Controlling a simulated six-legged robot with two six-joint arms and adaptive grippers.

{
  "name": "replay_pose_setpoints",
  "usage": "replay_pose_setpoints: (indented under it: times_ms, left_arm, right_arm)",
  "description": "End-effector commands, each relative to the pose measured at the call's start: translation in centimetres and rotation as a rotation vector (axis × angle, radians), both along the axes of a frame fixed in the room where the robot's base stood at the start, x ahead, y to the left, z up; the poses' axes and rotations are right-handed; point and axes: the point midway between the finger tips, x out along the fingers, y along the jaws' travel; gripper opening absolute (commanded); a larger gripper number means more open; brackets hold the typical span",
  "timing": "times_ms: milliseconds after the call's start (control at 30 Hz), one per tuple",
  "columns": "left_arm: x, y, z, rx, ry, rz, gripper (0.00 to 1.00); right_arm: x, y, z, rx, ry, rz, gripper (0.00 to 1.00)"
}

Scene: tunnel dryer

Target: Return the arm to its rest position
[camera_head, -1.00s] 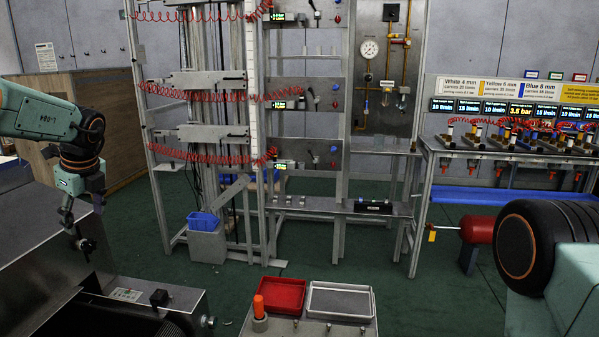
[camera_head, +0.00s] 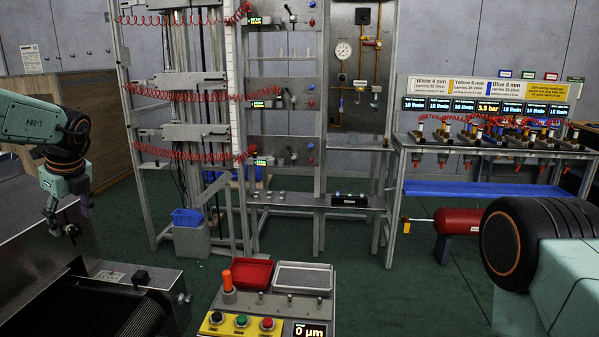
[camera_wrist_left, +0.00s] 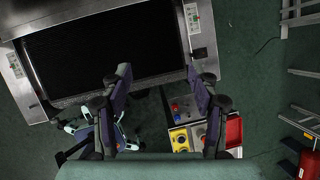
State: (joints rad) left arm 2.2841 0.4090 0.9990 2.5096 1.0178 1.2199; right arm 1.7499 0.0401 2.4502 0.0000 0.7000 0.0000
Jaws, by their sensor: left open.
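My left arm comes in from the left in the head view. Its gripper (camera_head: 66,221) hangs pointing down beside the conveyor machine at the left. In the left wrist view the two fingers of the left gripper (camera_wrist_left: 160,90) stand apart, with nothing between them; the gripper is open and empty. Below it in that view lie the conveyor's dark belt (camera_wrist_left: 105,50) and the small control panel. At the right of the head view a thick part of my own body shows, but the right gripper is not seen.
A control panel (camera_head: 228,325) with coloured buttons, a red tray (camera_head: 250,274) and a grey tray (camera_head: 304,278) stands in front. The conveyor machine (camera_head: 120,273) is at left. Behind are a metal rack (camera_head: 318,140), a blue bin (camera_head: 187,217), a bench (camera_head: 500,150) and a red tank (camera_head: 458,221). Green floor between is clear.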

Motion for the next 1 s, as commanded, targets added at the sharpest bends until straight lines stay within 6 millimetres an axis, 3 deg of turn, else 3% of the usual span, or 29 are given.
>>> replay_pose_setpoints:
  times_ms: [367,567,767,1000]
  left_arm:
    - [-0.9,3.4,-1.2,0.324,0.254,-0.443,0.61]
    - [-1.9,3.4,-4.0,0.564,0.544,-0.848,0.61]
    - [-2.7,1.1,-8.8,0.795,0.884,-1.355,0.61]
    - [-4.9,-5.0,-17.1,1.015,1.238,-2.036,0.61]
  right_arm:
    - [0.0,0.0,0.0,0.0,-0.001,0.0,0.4]
    - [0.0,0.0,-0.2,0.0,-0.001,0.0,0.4]
    - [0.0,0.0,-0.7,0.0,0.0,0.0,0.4]
    - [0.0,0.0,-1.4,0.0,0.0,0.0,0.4]
